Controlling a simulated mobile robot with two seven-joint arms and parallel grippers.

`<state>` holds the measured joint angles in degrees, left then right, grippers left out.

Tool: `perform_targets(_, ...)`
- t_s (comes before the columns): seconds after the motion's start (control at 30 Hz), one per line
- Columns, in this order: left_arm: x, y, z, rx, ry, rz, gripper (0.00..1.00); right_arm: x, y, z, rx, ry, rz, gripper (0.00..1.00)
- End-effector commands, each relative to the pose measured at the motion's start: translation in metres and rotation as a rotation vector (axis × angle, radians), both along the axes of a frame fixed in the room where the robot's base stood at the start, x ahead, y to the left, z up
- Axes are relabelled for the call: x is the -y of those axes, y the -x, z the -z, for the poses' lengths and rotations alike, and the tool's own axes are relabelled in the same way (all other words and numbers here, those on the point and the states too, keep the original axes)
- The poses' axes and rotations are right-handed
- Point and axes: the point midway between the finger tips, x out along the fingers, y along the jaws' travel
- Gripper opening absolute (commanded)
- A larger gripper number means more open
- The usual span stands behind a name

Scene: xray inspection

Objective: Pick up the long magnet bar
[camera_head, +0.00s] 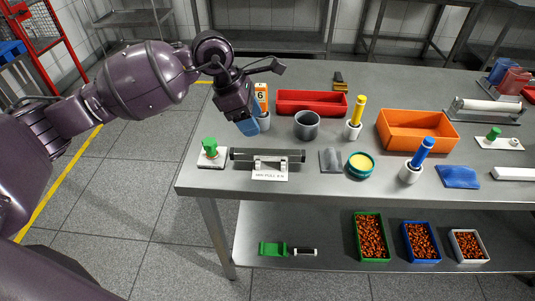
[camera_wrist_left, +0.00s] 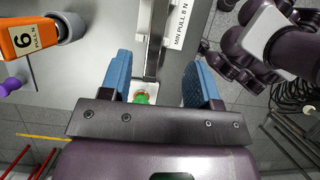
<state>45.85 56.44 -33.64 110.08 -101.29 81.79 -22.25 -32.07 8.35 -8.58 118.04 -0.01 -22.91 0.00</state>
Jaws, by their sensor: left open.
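The long magnet bar (camera_head: 268,155) is a dark grey bar lying level on a small stand near the table's front left. A white "MIN PULL 8 N" label (camera_head: 269,176) is in front of it. In the left wrist view the bar (camera_wrist_left: 154,40) runs away from the camera between the fingers, apart from both. My left gripper (camera_head: 247,125) is open and empty, above and behind the bar's left end. In the left wrist view the gripper (camera_wrist_left: 161,65) shows two blue fingers spread wide. My right gripper is in neither view.
A white plate with a green knob (camera_head: 209,147) stands just left of the bar. An orange "6" tag block (camera_head: 261,95) and a grey cup (camera_head: 307,125) are behind. A grey pad (camera_head: 330,160) and a teal-rimmed yellow dish (camera_head: 360,166) are right. A red tray (camera_head: 311,103) is further back.

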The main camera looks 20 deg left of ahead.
Motion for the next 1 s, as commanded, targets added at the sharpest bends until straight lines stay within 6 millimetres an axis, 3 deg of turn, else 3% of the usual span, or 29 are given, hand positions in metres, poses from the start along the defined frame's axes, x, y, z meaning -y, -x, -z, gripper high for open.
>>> perform_targets(0.17, 0.000, -0.002, 0.009, -0.001, -0.021, 0.000, 0.56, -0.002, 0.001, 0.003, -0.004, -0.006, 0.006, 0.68)
perform_targets(0.43, 0.014, -0.006, 0.045, -0.004, -0.017, 0.001, 0.56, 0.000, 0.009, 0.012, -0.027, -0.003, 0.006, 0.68)
perform_targets(0.73, 0.019, -0.007, 0.063, -0.003, -0.016, 0.000, 0.56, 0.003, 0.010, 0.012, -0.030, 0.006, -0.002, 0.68)
perform_targets(1.0, 0.029, -0.011, 0.098, -0.004, -0.015, 0.000, 0.56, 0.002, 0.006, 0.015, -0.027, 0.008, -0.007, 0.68)
